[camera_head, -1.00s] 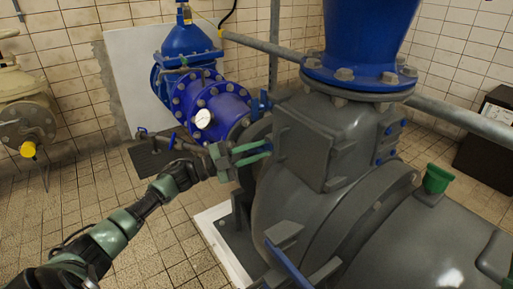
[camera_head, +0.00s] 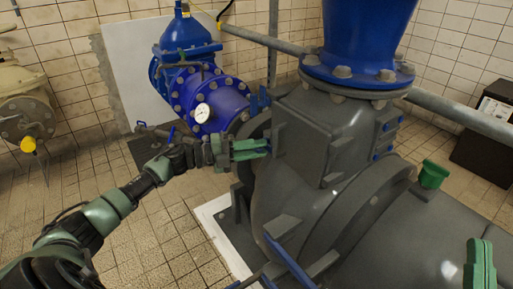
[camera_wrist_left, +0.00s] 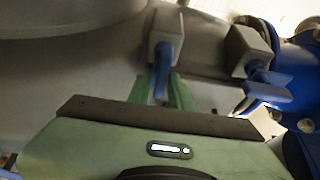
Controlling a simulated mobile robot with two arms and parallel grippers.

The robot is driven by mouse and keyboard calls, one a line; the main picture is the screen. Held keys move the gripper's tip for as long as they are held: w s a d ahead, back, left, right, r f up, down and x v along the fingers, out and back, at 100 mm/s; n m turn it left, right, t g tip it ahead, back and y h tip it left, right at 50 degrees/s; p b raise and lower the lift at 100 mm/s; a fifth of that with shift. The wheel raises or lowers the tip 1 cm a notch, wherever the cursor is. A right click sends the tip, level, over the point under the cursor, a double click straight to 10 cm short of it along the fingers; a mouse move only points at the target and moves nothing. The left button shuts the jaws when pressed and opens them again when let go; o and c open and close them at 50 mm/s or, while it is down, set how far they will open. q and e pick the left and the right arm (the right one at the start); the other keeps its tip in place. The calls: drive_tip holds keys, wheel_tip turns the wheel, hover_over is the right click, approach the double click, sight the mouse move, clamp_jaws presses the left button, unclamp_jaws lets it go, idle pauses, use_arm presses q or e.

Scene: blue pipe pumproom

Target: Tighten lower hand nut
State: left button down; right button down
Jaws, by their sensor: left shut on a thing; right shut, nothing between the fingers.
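My left gripper (camera_head: 264,147) reaches in from the left to the side of the grey pump housing (camera_head: 310,140). Its green fingers are shut on a blue hand nut, the lower one, which is mostly hidden in the head view. In the left wrist view this lower hand nut (camera_wrist_left: 163,68) sits between the two green fingers (camera_wrist_left: 164,90), in front of a grey block. The other blue hand nut (camera_wrist_left: 268,82) is to the right in that view, apart from the fingers. My right gripper (camera_head: 480,255) shows at the lower right, shut and empty, above the grey casing.
A blue flanged pipe with a gauge (camera_head: 202,112) stands behind my left gripper. A big blue pipe (camera_head: 365,40) rises from the housing. A green cup-like fitting (camera_head: 433,174) is on the casing. Blue bars (camera_head: 288,262) stick out low in front. Tiled floor at left is open.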

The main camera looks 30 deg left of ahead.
idle(0.3)
use_arm(q)
drive_tip(key=c, duration=1.5)
unclamp_jaws()
